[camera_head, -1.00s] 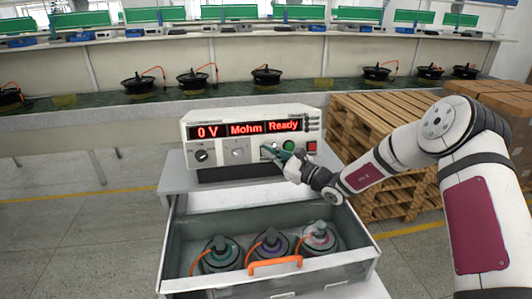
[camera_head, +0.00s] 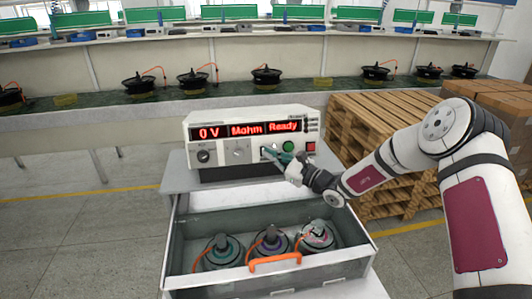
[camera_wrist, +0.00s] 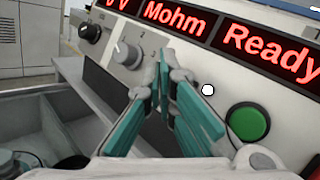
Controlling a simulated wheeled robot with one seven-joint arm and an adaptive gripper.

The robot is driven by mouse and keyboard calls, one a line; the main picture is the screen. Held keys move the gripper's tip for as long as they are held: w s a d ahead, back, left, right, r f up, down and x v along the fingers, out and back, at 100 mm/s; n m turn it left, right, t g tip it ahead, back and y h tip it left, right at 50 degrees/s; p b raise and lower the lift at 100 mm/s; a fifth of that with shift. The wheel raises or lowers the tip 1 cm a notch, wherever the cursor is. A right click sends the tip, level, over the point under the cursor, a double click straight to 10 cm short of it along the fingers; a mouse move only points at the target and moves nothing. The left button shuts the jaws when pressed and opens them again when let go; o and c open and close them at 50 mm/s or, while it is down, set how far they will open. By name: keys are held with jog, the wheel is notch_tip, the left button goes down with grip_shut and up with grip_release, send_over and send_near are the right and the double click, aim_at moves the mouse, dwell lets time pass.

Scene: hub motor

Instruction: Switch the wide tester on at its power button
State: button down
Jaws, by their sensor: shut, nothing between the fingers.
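The wide tester (camera_head: 204,158) stands on top of the cabinet, a pale box with red lit displays reading "0 V", "Mohm" and "Ready"; it also shows in the wrist view (camera_wrist: 232,86). Its front has a black knob (camera_wrist: 90,32), a grey knob (camera_wrist: 128,53), a small white round spot (camera_wrist: 208,90), a green button (camera_wrist: 247,122) and a red button (camera_head: 311,147). Which control is the power button I cannot tell. My gripper (camera_head: 266,151) is shut and empty, its teal fingers (camera_wrist: 165,68) at the front panel right of the grey knob. Contact is unclear.
Wooden pallets (camera_head: 365,130) and cardboard boxes (camera_head: 490,95) stand to the right. A bench (camera_head: 60,110) with more motors runs behind. The floor at left is clear.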

jog(key=shift+s+d+r+p, duration=0.2)
jog(key=shift+s+p, duration=0.35)
jog(key=shift+s, duration=0.2)
jog(key=shift+s+d+r+p, duration=0.2)
jog(key=shift+s+p, duration=0.3)
jog(key=shift+s, duration=0.2)
jog(key=shift+s+d+r+p, duration=0.2)
jog(key=shift+s+p, duration=0.35)
jog(key=shift+s, duration=0.2)
jog(key=s+d+r+p, duration=0.1)
jog(key=s+d+p, duration=0.1)
jog(key=s+p, duration=0.2)
jog(key=shift+s+r+p, duration=0.35)
jog(key=shift+s, duration=0.9)
jog(key=s+r+n+g+h+b, duration=0.1)
jog(key=s+r+n+g+h, duration=0.1)
jog(key=s+r+n+g, duration=0.55)
jog(key=s+r+n+g+h+b, duration=0.1)
jog(key=s+r+n+g+h, duration=0.15)
jog(key=s+r+n, duration=0.55)
jog(key=s+d+r+n+t+h+b, duration=0.2)
jog(key=s+d+n+t+h, duration=0.3)
jog(key=s+d+h, duration=0.6)
jog(key=s+d+b, duration=0.1)
jog(key=s+d, duration=0.9)
jog(key=shift+d+h, duration=0.2)
jog(key=shift+h, duration=0.15)
